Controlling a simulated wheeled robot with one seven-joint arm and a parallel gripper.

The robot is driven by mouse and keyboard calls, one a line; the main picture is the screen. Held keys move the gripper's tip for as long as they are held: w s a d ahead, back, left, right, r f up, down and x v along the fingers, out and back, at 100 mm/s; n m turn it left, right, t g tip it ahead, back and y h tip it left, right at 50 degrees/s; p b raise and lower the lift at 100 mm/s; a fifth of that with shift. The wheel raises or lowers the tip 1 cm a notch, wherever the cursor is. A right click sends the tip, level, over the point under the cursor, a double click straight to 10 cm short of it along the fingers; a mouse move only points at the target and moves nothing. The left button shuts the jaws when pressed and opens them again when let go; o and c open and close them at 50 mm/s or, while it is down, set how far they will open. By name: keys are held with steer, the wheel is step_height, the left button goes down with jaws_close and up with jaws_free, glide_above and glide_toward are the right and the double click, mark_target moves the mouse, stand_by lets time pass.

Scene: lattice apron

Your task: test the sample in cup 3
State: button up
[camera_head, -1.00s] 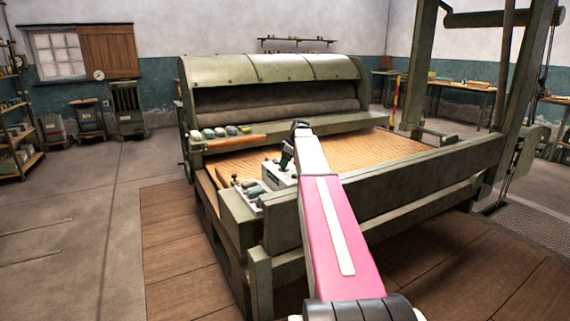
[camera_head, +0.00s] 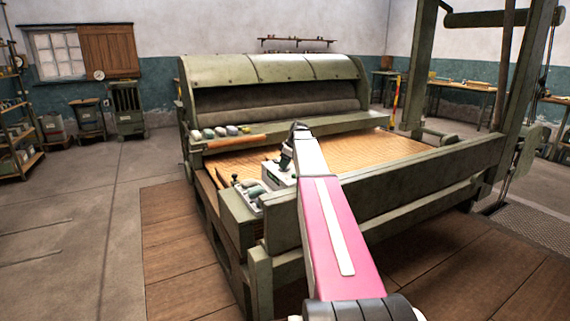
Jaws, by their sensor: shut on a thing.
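My gripper (camera_head: 286,164) is small and dark at the far end of my arm, pointing down just over a white box with a green patch (camera_head: 273,177). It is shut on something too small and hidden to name. Beside the box, a grey tray (camera_head: 258,206) on the near left corner of the machine holds small rounded greenish and pale things (camera_head: 249,190). I cannot tell which of these, if any, is cup 3; no number is readable.
The large green machine (camera_head: 262,70) has a tan lattice bed (camera_head: 385,145). Several small rounded lumps (camera_head: 220,131) sit on its left ledge near a wooden roller (camera_head: 236,142). A green rail (camera_head: 420,172) runs along the near side. The floor at left is clear.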

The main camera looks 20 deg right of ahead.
steer(key=m, duration=0.2)
steer(key=m+t+h, duration=0.1)
steer(key=m, duration=0.1)
steer(key=shift+s+a+m, duration=0.15)
steer(key=shift+m, duration=0.15)
steer(key=shift+m+t+h, duration=0.3)
steer(key=shift+m+h, duration=0.5)
steer(key=shift+m, duration=1)
steer(key=o, duration=0.9)
steer(key=v, duration=1)
steer(key=shift+s+a+r, duration=0.1)
steer(key=shift+s+r, duration=0.05)
steer(key=shift+r, duration=0.25)
